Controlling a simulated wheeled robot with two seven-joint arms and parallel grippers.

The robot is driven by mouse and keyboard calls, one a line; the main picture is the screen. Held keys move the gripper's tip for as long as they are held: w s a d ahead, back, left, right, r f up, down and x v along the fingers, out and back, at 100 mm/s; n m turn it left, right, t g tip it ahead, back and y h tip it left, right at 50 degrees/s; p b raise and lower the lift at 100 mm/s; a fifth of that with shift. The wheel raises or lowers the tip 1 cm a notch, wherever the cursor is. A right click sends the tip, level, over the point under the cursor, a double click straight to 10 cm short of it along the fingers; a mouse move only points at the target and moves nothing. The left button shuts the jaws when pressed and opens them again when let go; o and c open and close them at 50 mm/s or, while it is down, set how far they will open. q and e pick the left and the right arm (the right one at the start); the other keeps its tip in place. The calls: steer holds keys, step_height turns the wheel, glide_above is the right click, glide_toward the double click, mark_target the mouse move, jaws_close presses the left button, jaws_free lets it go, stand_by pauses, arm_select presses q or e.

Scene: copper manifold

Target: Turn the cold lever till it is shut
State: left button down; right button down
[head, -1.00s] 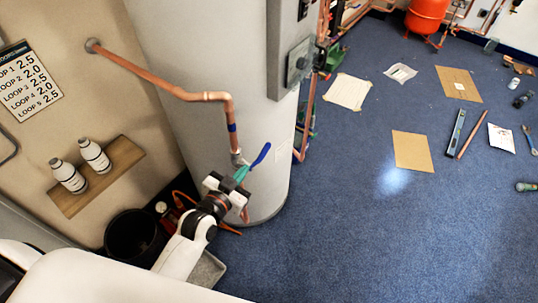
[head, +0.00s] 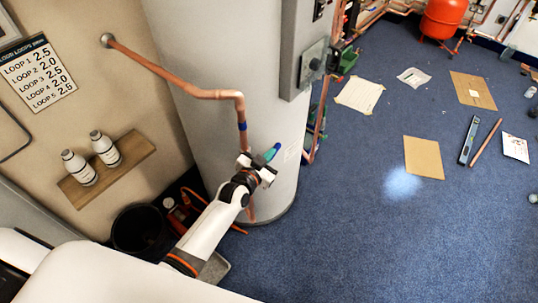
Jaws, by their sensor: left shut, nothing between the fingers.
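The cold lever (head: 277,147) is blue and sits on the copper pipe's valve, in front of the pale cylinder. Only its outer end shows, pointing up and to the right; the rest and the valve body are hidden behind my gripper. My left gripper (head: 269,157) has teal fingertips and is shut and empty. Its tips overlap the lever in the head view; I cannot tell whether they touch it. My right gripper is not in view.
The copper pipe (head: 190,88) runs from the wall to the valve. The large pale cylinder (head: 215,70) stands close behind the gripper. A shelf (head: 130,163) with two white bottles is on the left, above a black bucket (head: 138,228). Blue floor at right is largely open.

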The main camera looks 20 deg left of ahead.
mark_target(275, 154)
arm_select(q)
steer(key=shift+w+r+p, duration=0.1)
steer(key=shift+r+p, duration=0.05)
steer(key=shift+p, duration=0.45)
steer(key=g+p, duration=0.1)
steer(key=p, duration=0.2)
steer(key=w+g+p, duration=0.1)
steer(key=g+p, duration=0.1)
steer(key=p, duration=0.1)
steer(key=shift+w+d+y, duration=0.15)
steer(key=shift+d+y, duration=0.15)
steer(key=shift+w+d+f+m+g+p, duration=0.1)
steer(key=shift+w+f+m+g+p, duration=0.2)
steer(key=shift+f+g+p, duration=0.35)
steer(key=shift+w+f+g+y, duration=0.1)
steer(key=shift+f+g+y, duration=0.2)
steer(key=shift+g, duration=0.15)
steer(key=shift+w+f, duration=0.15)
steer(key=shift+f, duration=0.1)
steer(key=shift+d, duration=0.1)
